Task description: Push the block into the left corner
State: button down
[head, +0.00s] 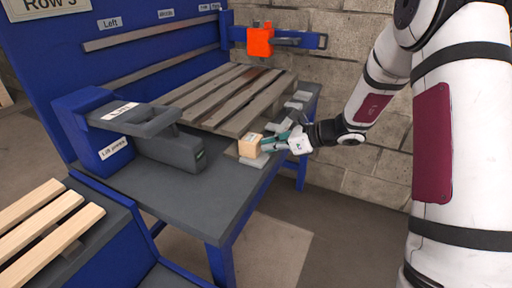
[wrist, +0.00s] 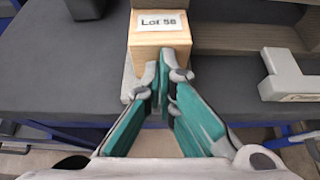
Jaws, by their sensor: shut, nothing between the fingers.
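The block (head: 250,146) is a small light-wood cube at the front edge of the grey table, beside the near corner of the slatted pallet. In the wrist view the block (wrist: 160,38) carries a white label reading "Lot 58" on its top. My gripper (head: 271,144) is to the right of the block in the head view. In the wrist view its teal-sided fingertips (wrist: 165,72) are together, empty, at the block's near face. They look to be touching it or very close; I cannot tell which.
A grey slatted pallet (head: 223,97) lies on the table (head: 215,190). A blue and grey clamp unit (head: 165,148) stands at the left. Grey pads (head: 302,96) line the right edge. An orange part (head: 260,41) sits at the back. The table front is clear.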

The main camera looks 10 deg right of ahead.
aim_at(256, 142)
jog(key=shift+w+a+b, duration=0.25)
jog(key=shift+w+a, duration=0.5)
jog(key=shift+a, duration=0.25)
jog(key=shift+w+a+b, duration=0.2)
jog(key=shift+w+a, duration=0.5)
jog(key=shift+a, duration=0.25)
jog(key=shift+d, duration=0.1)
jog(key=shift+s+d+p, duration=0.25)
jog(key=shift+s+d, duration=0.65)
jog(key=shift+d, duration=0.3)
jog(key=shift+s+d+p, duration=0.2)
jog(key=shift+s+d, duration=0.7)
jog(key=shift+d, duration=0.25)
jog(key=s+d+r+p, duration=0.2)
jog(key=d+r+p, duration=0.1)
jog(key=r+p, duration=0.4)
notch_tip(256, 142, up, 3)
jog(key=shift+s+r+p, duration=0.1)
jog(key=shift+s+p, duration=0.05)
jog(key=shift+p, duration=0.25)
jog(key=shift+d, duration=0.1)
